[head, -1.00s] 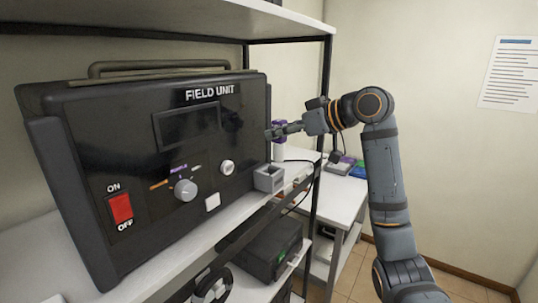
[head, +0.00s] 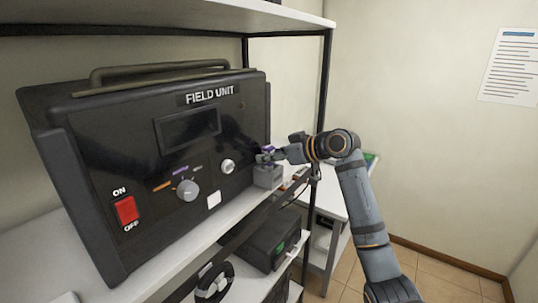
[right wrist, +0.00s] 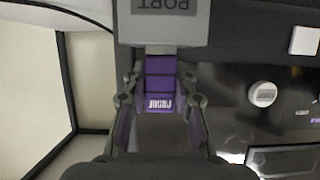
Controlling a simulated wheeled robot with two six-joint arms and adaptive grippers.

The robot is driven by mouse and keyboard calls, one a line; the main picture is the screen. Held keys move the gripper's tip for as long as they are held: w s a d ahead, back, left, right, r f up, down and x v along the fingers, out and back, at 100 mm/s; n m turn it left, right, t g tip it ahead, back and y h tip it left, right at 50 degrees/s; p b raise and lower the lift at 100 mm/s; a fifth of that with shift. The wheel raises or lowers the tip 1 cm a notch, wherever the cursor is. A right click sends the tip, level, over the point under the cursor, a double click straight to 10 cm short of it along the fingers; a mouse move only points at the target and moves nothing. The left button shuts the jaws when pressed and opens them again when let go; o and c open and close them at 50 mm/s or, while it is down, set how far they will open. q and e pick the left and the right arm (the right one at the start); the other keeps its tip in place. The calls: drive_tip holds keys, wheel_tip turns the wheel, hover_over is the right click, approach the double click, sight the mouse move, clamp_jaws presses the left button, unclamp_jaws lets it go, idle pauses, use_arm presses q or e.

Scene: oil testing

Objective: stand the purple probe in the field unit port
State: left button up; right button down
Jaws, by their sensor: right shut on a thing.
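The grey port block (head: 268,178) stands on the shelf at the right front corner of the black field unit (head: 95,165). My right gripper (head: 270,155) is right above the block, shut on the purple probe (right wrist: 160,67). In the right wrist view the probe lies between the fingers, its label readable, and meets the edge of the port block (right wrist: 165,28). In the head view only a little purple shows above the block; the probe's white lower part is hidden, apparently down in the block. My left gripper is not in view.
The field unit has a red switch (head: 126,210) and a grey knob (head: 187,190). A black shelf post (head: 320,120) stands close to my right arm. A dark box (head: 270,248) sits on the lower shelf. A white table (head: 325,205) is behind.

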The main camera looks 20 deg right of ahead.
drive_tip(key=c, duration=1.1)
unclamp_jaws()
drive_tip(key=shift+s, duration=0.1)
drive_tip(key=shift+s+d, duration=0.15)
drive_tip(key=shift+d, duration=0.05)
drive_tip(key=b+v, duration=0.2)
drive_tip(key=v, duration=0.3)
drive_tip(key=b+v, duration=0.2)
drive_tip(key=v, duration=0.4)
drive_tip(key=shift+s+r+b, duration=0.1)
drive_tip(key=shift+r+b, duration=0.25)
